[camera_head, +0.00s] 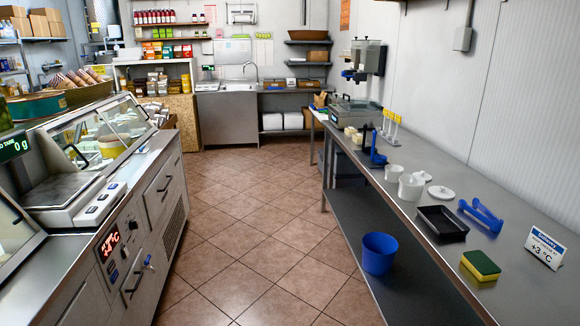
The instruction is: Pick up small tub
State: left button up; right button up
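Two small white tubs stand on the steel counter at the right in the head view. The rear white tub (393,173) is the smaller-looking one. The front white tub (409,190) stands just in front of it, with a pale piece at its rim that I cannot make out. A white round lid (441,193) with a knob lies flat to the right of the front tub. I cannot tell which tub is the one named small. Neither of my grippers shows in this view.
A display case (85,165) lines the left. The tiled aisle (255,235) is clear.

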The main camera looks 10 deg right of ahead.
aim_at(393, 174)
jog(key=i+z, duration=0.1)
jog(key=i, duration=0.75)
jog(key=i+j+z, duration=0.1)
jog(key=i, duration=0.75)
